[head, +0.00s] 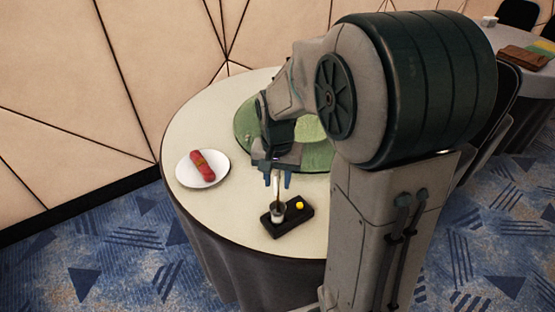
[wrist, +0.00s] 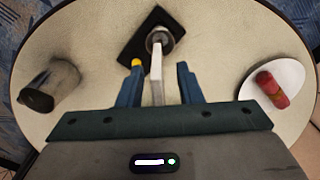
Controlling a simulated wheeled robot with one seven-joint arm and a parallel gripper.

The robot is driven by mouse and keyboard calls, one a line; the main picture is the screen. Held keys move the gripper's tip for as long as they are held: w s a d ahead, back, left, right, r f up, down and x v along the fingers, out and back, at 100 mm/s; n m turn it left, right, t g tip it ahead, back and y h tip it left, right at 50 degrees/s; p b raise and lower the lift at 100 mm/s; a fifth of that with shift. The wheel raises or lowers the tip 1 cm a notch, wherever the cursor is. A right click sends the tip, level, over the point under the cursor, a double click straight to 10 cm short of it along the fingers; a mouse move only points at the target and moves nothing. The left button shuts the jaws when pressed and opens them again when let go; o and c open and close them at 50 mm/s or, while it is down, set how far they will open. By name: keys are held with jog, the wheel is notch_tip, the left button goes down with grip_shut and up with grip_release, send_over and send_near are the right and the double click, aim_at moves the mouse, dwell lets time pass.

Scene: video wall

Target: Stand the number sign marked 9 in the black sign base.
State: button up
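A thin pale upright piece, apparently the number sign (head: 276,187), stands between my fingers, seen nearly edge-on; no numeral can be read. It also shows as a white strip in the wrist view (wrist: 157,78). Its lower end meets a silver round holder (head: 277,212) on the black sign base (head: 293,225); how deep it sits cannot be told. The base also shows in the wrist view (wrist: 133,48) and carries a yellow knob (head: 299,206). My gripper (head: 278,183) is open above the base, with visible gaps between both fingers and the strip.
A green glass disc (head: 318,157) covers the table's middle, behind my arm. A dark grey cylindrical vessel (wrist: 48,86) shows in the wrist view. The round table's near edge is close to the base.

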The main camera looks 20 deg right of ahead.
notch_tip(320, 180, up, 13)
jog(key=shift+f, duration=0.15)
jog(key=shift+s, duration=0.15)
dwell(0.6)
jog(key=s+f+n+t, duration=0.2)
jog(key=s+f+n, duration=0.3)
jog(key=s, duration=0.8)
jog(key=shift+s+f+t, duration=0.15)
jog(key=shift+t, duration=0.25)
dwell(0.9)
